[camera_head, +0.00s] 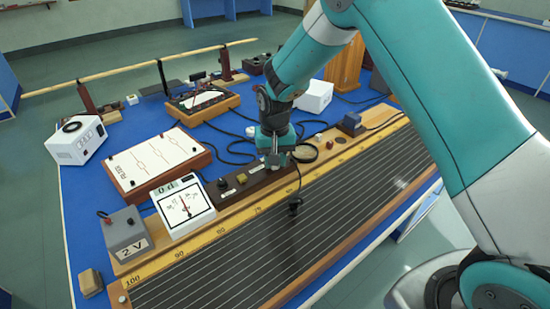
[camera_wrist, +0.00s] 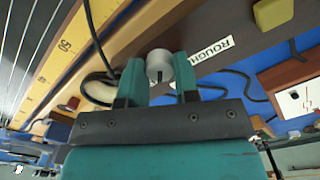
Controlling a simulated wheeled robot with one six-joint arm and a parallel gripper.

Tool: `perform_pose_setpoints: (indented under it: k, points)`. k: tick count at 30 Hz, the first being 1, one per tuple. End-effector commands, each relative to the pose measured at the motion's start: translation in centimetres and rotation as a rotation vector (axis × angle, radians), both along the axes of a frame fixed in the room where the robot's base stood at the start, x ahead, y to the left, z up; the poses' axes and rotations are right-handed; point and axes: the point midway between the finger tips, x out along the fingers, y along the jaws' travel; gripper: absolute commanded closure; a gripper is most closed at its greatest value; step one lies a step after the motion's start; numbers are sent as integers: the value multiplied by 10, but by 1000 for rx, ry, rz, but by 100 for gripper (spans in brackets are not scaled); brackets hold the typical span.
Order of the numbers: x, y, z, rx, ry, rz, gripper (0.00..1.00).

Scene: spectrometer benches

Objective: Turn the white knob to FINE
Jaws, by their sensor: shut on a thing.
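The white knob (camera_wrist: 157,60) shows in the wrist view between my two teal fingers, with a dark line on its side. My gripper (camera_wrist: 158,70) is shut on it, one finger on either side. A white label reading ROUGH (camera_wrist: 212,53) lies to the right of the knob on the brown wooden strip. No FINE label can be read. In the head view my gripper (camera_head: 275,160) points down at the brown strip (camera_head: 257,178), and it hides the knob there.
A long wire board (camera_head: 300,220) with a yellow scale (camera_head: 192,245) lies in front. A dial meter (camera_head: 184,205), a grey 2 V box (camera_head: 125,233) and a yellow button (camera_head: 241,178) stand left of my gripper. Black cables lie close around it.

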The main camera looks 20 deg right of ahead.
Motion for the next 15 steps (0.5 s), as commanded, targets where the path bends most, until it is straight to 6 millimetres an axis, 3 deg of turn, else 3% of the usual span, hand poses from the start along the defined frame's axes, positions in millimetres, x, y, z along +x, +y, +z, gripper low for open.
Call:
perform_pose_setpoints:
  k: [15]
  points:
    - [2,0,2,1,-5,-309,95]
